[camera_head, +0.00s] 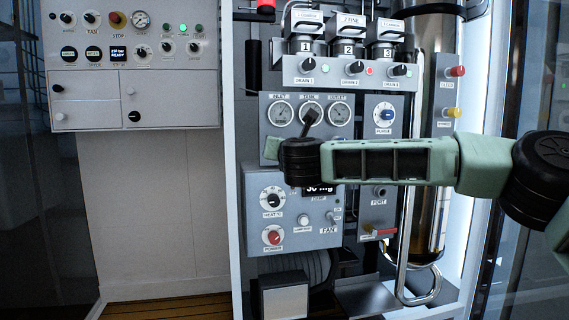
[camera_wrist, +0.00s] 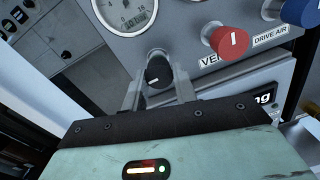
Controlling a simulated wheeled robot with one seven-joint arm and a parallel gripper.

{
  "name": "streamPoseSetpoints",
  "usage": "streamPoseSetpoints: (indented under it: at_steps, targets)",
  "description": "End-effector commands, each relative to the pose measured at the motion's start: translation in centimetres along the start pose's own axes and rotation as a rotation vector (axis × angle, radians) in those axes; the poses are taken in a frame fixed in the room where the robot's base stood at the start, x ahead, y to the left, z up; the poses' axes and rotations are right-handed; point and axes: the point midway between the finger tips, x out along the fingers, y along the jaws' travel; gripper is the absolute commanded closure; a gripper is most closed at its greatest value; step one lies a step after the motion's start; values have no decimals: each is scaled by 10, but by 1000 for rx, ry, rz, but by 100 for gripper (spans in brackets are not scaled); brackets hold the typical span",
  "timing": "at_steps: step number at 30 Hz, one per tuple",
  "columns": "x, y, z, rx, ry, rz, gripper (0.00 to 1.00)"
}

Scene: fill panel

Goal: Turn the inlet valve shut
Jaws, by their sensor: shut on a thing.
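The inlet valve appears as a small black knob (camera_wrist: 157,68) with a white pointer line, on the grey panel just below a round dial gauge (camera_wrist: 126,12) in the wrist view. My gripper (camera_wrist: 158,80) has its two metal fingers on either side of this knob and is shut on it. The pointer line lies slanted in the picture. The knob's own label does not show. In the head view, my arm covers the knob and the fingers; the gauge marked INLET (camera_head: 282,113) shows just above my wrist.
A red knob (camera_wrist: 228,40) stands right of the held knob, near a DRIVE AIR label (camera_wrist: 270,35). Other gauges (camera_head: 340,114), a heater dial (camera_head: 384,115) and a row of drain knobs (camera_head: 355,67) sit close around my arm. A FAN switch (camera_head: 335,217) is below it.

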Motion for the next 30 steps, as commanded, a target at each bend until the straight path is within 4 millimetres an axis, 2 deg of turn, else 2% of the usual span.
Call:
streamPoseSetpoints:
  at_steps: [1, 30]
  targets:
    - [0, -2, -9, 45, 6, 0, 95]
    - [0, 2, -6, 965, 49, -11, 95]
